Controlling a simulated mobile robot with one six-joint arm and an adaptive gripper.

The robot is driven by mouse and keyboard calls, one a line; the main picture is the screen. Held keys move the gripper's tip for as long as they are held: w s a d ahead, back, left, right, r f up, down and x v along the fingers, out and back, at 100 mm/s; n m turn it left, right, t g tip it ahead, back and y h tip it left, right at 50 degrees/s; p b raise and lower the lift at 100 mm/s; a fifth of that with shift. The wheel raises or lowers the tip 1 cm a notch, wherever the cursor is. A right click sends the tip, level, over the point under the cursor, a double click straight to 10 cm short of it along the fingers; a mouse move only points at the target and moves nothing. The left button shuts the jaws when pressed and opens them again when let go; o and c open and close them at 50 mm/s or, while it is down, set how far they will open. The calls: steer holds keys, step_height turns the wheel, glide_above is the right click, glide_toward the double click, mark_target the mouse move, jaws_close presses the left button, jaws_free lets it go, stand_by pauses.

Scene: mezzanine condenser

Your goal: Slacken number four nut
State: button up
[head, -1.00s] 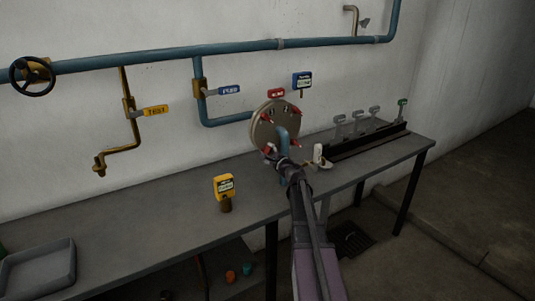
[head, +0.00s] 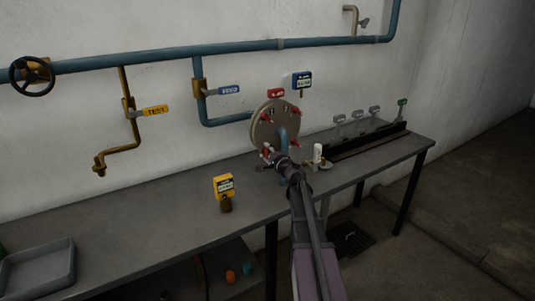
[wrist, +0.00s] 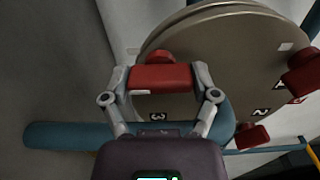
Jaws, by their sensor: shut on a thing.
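The round grey-brown flange cover (head: 262,132) stands above the bench, with red nuts around its rim and a blue pipe in front. My gripper (wrist: 160,80) is shut on a red wing-like nut (wrist: 158,77), with one finger at each end of it. In the head view my gripper (head: 269,157) is at the flange's lower left, and it partly hides this nut. A dark tag (wrist: 158,116) below the held nut seems to read 3. Another red nut (wrist: 254,136) sits at the right by a tag that seems to read 2. I cannot make out a number four tag.
A yellow device (head: 224,187) stands on the bench left of my arm. A small white bottle-like thing (head: 318,153) is close to the right of my gripper. A black rack (head: 365,141) lies further right. A grey tray (head: 38,268) is at the far left. The bench middle-left is clear.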

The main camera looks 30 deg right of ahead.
steer(key=n, duration=0.4)
steer(key=shift+w+n, duration=0.1)
steer(key=shift+n, duration=0.2)
steer(key=n, duration=0.4)
stand_by(0.3)
steer(key=o, duration=1)
steer(key=s, duration=1.2)
steer(key=shift+d, duration=0.45)
